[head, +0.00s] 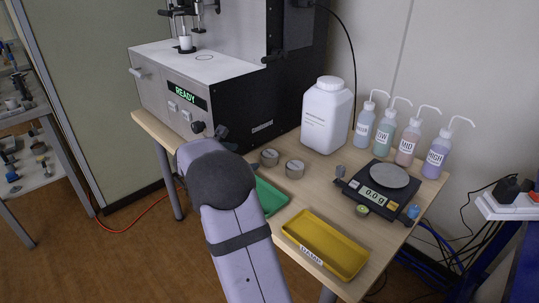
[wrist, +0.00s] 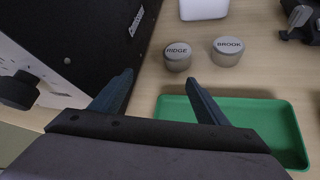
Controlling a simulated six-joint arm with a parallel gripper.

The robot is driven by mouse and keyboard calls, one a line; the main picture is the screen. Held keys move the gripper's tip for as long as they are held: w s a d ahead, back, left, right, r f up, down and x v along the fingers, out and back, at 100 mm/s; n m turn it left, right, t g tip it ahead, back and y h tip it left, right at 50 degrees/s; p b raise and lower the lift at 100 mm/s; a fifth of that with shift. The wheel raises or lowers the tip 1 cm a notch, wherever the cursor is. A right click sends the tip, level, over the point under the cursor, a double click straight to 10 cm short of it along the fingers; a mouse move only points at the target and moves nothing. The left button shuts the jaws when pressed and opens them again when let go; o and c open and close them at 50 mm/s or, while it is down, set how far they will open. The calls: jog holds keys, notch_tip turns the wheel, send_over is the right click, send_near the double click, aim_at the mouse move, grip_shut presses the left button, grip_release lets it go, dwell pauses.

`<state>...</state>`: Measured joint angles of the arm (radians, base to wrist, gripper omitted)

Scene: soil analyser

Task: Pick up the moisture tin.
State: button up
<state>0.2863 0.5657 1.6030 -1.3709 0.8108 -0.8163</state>
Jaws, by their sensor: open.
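Two small round grey tins stand on the bench beside the analyser. In the wrist view the left tin (wrist: 178,57) reads RIDGE and the right tin (wrist: 227,51) reads BROOK. The RIDGE tin also shows in the head view (head: 269,158), with the BROOK tin (head: 294,169) to its right. My gripper (wrist: 160,82) is open and empty. Its fingers point toward the tins but stay apart from them; RIDGE is nearer. In the head view my arm mostly hides the gripper.
A green tray (wrist: 290,128) lies near the right finger. The analyser (head: 190,85), reading READY, stands close on the left. A white jug (head: 327,118) is behind the tins. A scale (head: 378,197), several wash bottles (head: 408,147) and a yellow DAMP tray (head: 325,243) are right.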

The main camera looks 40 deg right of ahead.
aim_at(265, 157)
jog(key=d+n, duration=0.1)
jog(key=d+f+n+g+h+p, duration=0.1)
jog(key=d, duration=0.1)
jog(key=s+d+f+h+p, duration=0.1)
jog(key=shift+d+n, duration=0.3)
jog(key=shift+n, duration=0.1)
jog(key=shift+s+x, duration=0.2)
jog(key=shift+x, duration=1)
jog(key=shift+s+x, duration=0.15)
jog(key=shift+x, duration=1)
jog(key=shift+s+x, duration=0.2)
jog(key=shift+x, duration=1)
jog(key=shift+f, duration=0.2)
jog(key=shift+c, duration=0.5)
jog(key=c, duration=1.1)
jog(key=shift+o, duration=0.2)
jog(key=shift+r, duration=0.15)
notch_tip(265, 157, up, 10)
jog(key=shift+f+p, duration=0.1)
jog(key=shift+p, duration=0.55)
